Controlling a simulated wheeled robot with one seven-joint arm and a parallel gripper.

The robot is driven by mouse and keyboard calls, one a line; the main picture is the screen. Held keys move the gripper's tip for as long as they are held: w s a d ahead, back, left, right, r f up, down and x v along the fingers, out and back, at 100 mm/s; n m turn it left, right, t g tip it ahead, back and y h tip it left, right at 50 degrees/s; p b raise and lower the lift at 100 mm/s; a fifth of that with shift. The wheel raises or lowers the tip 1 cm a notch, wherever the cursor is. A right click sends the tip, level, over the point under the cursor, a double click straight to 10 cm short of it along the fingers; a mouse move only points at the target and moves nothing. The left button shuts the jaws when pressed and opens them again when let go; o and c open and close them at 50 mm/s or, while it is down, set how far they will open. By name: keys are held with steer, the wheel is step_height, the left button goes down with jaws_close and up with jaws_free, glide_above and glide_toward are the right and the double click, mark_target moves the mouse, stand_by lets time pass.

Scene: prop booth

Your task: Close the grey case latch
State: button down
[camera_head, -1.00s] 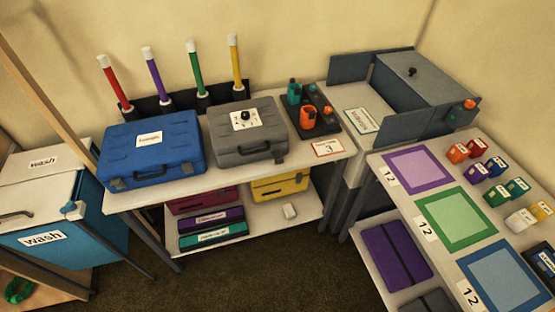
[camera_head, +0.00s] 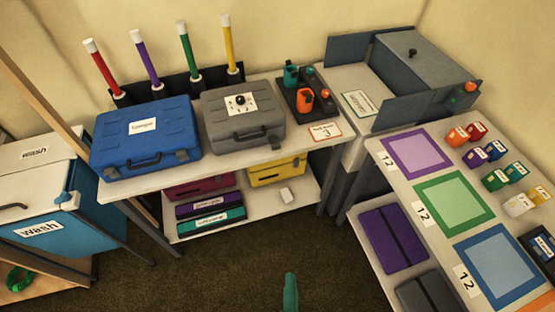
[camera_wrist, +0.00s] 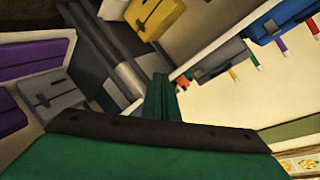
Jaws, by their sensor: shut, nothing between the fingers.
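The grey case (camera_head: 243,120) lies lid shut on the tabletop, with a white label and black knob on its lid. Its front faces me, with a dark handle (camera_head: 247,133). The grey case also shows, tilted, in the wrist view (camera_wrist: 221,60). My gripper (camera_head: 290,290) shows as a green fingertip at the bottom edge, above the floor and well in front of the case, touching nothing. Its green fingers also show closed together in the wrist view (camera_wrist: 160,98).
A blue case (camera_head: 148,150) sits left of the grey case. A black tray (camera_head: 318,122) with orange and teal items is on its right. Coloured wands stand behind. A side table with coloured mats (camera_head: 455,212) is at right. The floor before the table is open.

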steer(key=w+d+f+m+y, duration=0.1)
steer(key=w+f+m, duration=0.4)
steer(key=w+m, duration=0.4)
steer(key=m+t+y, duration=0.3)
steer(key=m+y, duration=0.2)
steer(key=m, duration=0.8)
glide_toward(275, 159)
steer(key=v, duration=0.4)
steer(key=shift+d+r, duration=0.25)
steer(key=shift+a, duration=0.1)
steer(key=x, duration=1)
steer(key=shift+a+f, duration=0.1)
steer(key=shift+f, duration=0.05)
steer(key=r, duration=0.4)
steer(key=shift+w+a, duration=0.15)
steer(key=shift+w, duration=0.25)
